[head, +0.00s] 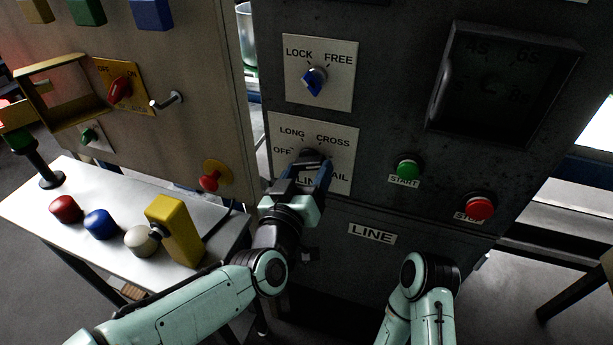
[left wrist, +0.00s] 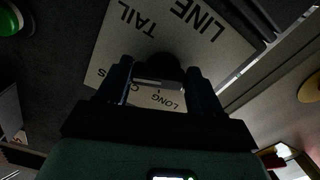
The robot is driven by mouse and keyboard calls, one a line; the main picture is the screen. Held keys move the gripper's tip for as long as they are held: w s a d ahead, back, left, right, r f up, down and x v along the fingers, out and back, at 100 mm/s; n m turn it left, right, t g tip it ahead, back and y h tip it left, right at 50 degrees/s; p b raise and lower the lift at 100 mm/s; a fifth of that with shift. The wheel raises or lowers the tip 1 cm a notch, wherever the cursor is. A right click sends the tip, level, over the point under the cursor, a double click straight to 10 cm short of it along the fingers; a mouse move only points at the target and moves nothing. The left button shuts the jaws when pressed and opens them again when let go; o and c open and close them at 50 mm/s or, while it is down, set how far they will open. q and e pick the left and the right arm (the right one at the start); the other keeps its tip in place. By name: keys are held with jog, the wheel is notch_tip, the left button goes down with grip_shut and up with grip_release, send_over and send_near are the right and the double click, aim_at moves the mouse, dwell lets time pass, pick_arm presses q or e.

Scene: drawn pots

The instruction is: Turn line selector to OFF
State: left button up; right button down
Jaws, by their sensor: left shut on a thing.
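The line selector plate (head: 342,180) is a white square on the dark cabinet, with LONG, CROSS, OFF and partly covered LINE and TAIL labels. It also shows upside down in the left wrist view (left wrist: 165,32). The dark selector knob (head: 312,156) is mostly hidden by my left gripper (head: 310,175); I cannot tell which label it points to. The gripper is shut on the knob, its two fingers on either side of it in the left wrist view (left wrist: 158,82). My right arm shows at the lower right, but its gripper is out of view.
Above is the LOCK/FREE plate with a blue knob (head: 314,81). To the right are a green START button (head: 407,169), a red STOP button (head: 480,207) and a dark screen (head: 505,85). At left, a red mushroom button (head: 210,181) juts from the pale panel above a white table (head: 30,207).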

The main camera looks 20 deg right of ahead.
pick_arm(q)
jog(key=n+b, duration=0.1)
jog(key=n, duration=0.1)
jog(key=n+b, duration=0.2)
jog(key=n, duration=0.1)
jog(key=n+b, duration=0.1)
jog(key=n, duration=0.2)
jog(key=shift+s+d+r+b, duration=0.1)
jog(key=shift+r+b, duration=0.15)
jog(key=shift+b, duration=0.1)
pick_arm(e)
jog(key=shift+t, duration=0.5)
jog(key=f, duration=0.1)
jog(key=w+f, duration=0.1)
jog(key=f, duration=0.2)
jog(key=shift+w, duration=0.4)
pick_arm(q)
jog(key=shift+n, duration=0.3)
pick_arm(e)
jog(key=shift+f, duration=0.1)
pick_arm(q)
jog(key=o, duration=1.1)
jog(key=shift+c, duration=0.2)
jog(key=v, duration=1.3)
jog(key=shift+b, duration=0.35)
pick_arm(e)
jog(key=shift+w+f, duration=0.1)
jog(key=shift+f, duration=0.15)
pick_arm(q)
jog(key=shift+s, duration=0.15)
